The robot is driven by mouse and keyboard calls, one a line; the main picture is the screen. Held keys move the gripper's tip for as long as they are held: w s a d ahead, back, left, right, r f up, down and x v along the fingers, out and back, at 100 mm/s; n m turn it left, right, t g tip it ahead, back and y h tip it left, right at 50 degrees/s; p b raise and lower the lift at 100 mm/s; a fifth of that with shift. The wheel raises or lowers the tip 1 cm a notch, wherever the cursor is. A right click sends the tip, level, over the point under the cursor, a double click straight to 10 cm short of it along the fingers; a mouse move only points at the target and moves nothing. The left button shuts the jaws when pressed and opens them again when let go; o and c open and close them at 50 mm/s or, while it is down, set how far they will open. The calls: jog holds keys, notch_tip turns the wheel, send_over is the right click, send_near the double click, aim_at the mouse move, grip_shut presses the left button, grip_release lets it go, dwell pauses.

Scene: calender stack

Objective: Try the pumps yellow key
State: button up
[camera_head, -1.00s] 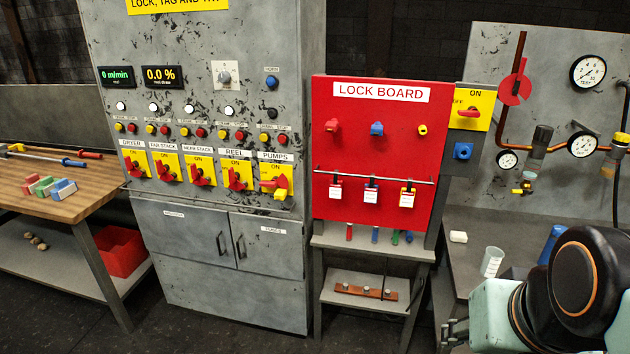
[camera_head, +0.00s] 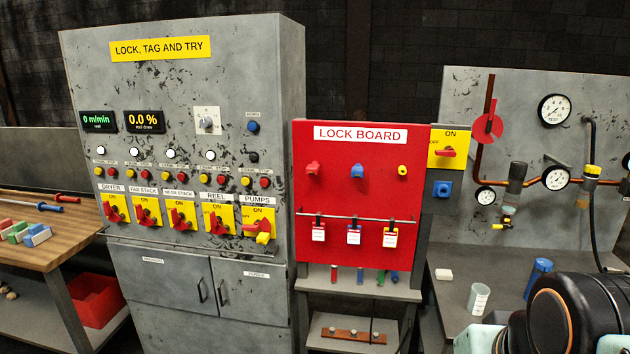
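The PUMPS switch (camera_head: 257,222) is the rightmost in a row of yellow plates with red handles on the grey cabinet. A yellow piece (camera_head: 263,238) sits on its lower right, beside the red handle; I cannot tell if it is a key or a padlock. A small yellow item (camera_head: 403,171) also hangs at the upper right of the red lock board (camera_head: 340,250), beside a blue one (camera_head: 358,171) and a red one (camera_head: 313,168). Dark and pale green links of my arm fill the lower right corner. My gripper is out of view.
A wooden bench (camera_head: 60,240) stands left. A grey bench (camera_head: 450,300) at right holds a beaker (camera_head: 479,298) and a blue container (camera_head: 538,277), below a gauge panel (camera_head: 560,85).

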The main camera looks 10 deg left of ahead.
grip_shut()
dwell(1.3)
